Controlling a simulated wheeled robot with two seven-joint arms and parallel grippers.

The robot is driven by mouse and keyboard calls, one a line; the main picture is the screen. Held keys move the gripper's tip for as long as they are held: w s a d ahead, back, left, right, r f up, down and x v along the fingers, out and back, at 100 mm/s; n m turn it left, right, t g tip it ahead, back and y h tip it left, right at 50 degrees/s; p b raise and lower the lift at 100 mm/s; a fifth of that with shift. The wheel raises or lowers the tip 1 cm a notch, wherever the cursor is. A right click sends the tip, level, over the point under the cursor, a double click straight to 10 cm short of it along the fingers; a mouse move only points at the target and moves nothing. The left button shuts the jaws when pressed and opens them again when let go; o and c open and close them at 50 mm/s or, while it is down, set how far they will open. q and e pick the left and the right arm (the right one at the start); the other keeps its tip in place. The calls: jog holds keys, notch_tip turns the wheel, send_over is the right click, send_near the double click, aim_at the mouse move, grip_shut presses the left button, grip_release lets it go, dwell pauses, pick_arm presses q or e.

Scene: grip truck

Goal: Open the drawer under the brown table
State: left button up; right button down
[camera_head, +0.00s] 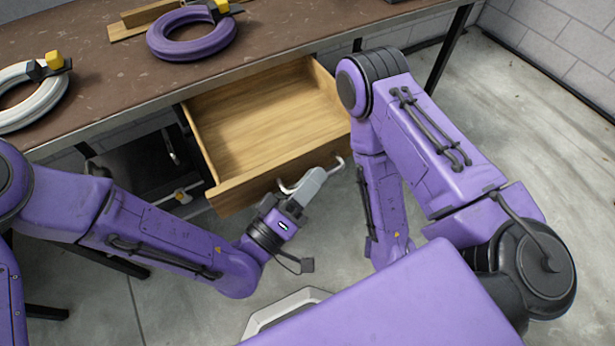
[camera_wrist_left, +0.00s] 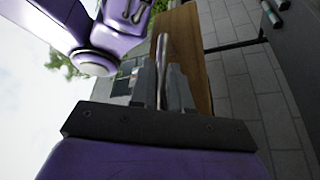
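The brown table (camera_head: 75,35) stands at the top of the head view. Its wooden drawer (camera_head: 255,110) is pulled well out from under the tabletop and looks empty inside. A metal handle (camera_head: 337,163) sits on the drawer's front panel. My left gripper (camera_head: 307,186) is at this handle, in front of the panel. In the left wrist view the handle bar (camera_wrist_left: 163,55) runs between the two fingers of my left gripper (camera_wrist_left: 163,88), which look closed on it. The drawer's front (camera_wrist_left: 188,50) is beside them. My right gripper is out of view; only my right arm shows.
A dark cabinet (camera_head: 140,165) with handles is left of the drawer. The concrete floor (camera_head: 530,130) at right is clear.

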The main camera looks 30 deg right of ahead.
pick_arm(q)
jog(key=shift+o, duration=0.3)
jog(key=b+v, duration=0.1)
jog(key=v, duration=0.9)
jog(key=shift+a+b, duration=0.2)
jog(key=shift+b, duration=0.15)
jog(key=shift+s+f, duration=0.1)
